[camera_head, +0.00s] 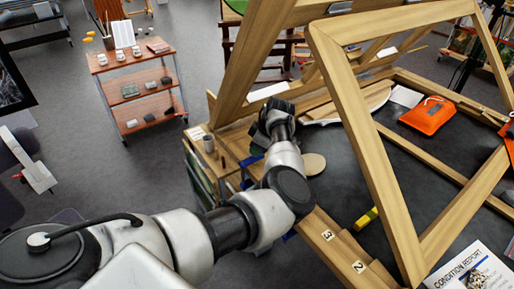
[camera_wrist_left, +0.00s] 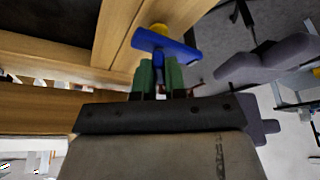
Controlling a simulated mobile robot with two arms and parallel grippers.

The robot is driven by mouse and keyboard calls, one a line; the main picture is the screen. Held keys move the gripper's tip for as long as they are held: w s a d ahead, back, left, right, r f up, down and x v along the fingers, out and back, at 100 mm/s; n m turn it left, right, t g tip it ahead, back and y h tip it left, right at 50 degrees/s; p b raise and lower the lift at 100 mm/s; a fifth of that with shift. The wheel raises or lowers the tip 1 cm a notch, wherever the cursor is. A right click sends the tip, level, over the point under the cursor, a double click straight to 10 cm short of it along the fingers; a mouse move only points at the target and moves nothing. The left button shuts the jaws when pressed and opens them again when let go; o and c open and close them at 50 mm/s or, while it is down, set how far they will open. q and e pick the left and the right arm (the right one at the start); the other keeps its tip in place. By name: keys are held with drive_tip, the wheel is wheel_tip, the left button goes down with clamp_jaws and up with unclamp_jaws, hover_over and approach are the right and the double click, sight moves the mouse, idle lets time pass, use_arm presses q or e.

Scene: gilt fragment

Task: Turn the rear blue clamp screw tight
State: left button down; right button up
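The rear blue clamp (camera_head: 249,161) shows at the left edge of the wooden bench in the head view, partly hidden by my left arm. In the left wrist view, a blue T-shaped clamp piece (camera_wrist_left: 170,46) lies directly ahead of the green fingers of my left gripper (camera_wrist_left: 159,72). Part of the blue piece reaches down between the fingertips. The fingers are close together with a narrow gap, and I cannot tell whether they press on it. In the head view, my left gripper (camera_head: 259,142) is small and mostly hidden. My right gripper is not in view.
A large wooden frame (camera_head: 365,140) leans over the dark bench top. An orange pouch (camera_head: 427,115), a yellow object (camera_head: 366,218) and a condition report sheet (camera_head: 470,270) lie there. A cart (camera_head: 140,88) stands at back left.

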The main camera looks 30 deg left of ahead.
use_arm(q)
drive_tip(key=shift+s+r+m+t+p, duration=0.1)
drive_tip(key=shift+r+m+t+p, duration=0.2)
drive_tip(key=shift+m+p, duration=0.75)
drive_tip(key=m+t+p, duration=0.1)
drive_tip(key=m+p, duration=0.2)
drive_tip(key=m+t+p, duration=0.1)
drive_tip(key=m+p, duration=0.2)
drive_tip(key=p, duration=0.1)
drive_tip(key=m+t+p, duration=0.1)
drive_tip(key=m+p, duration=0.2)
drive_tip(key=shift+s+a+m+t+h, duration=0.2)
drive_tip(key=shift+m+t+h, duration=0.1)
drive_tip(key=shift+h, duration=0.1)
drive_tip(key=shift+m+h+p, duration=0.3)
drive_tip(key=shift+m+p, duration=0.55)
drive_tip(key=shift+m+t+h+p, duration=0.35)
drive_tip(key=shift+m+p, duration=0.25)
drive_tip(key=shift+m, duration=0.3)
drive_tip(key=shift+a+f+m+t+h+p, duration=0.15)
drive_tip(key=shift+m+t+h+p, duration=0.15)
drive_tip(key=shift+m, duration=0.7)
drive_tip(key=m+h, duration=0.1)
drive_tip(key=m, duration=0.1)
drive_tip(key=shift+m, duration=0.3)
drive_tip(key=shift+m+h, duration=0.65)
drive_tip(key=shift+m, duration=0.95)
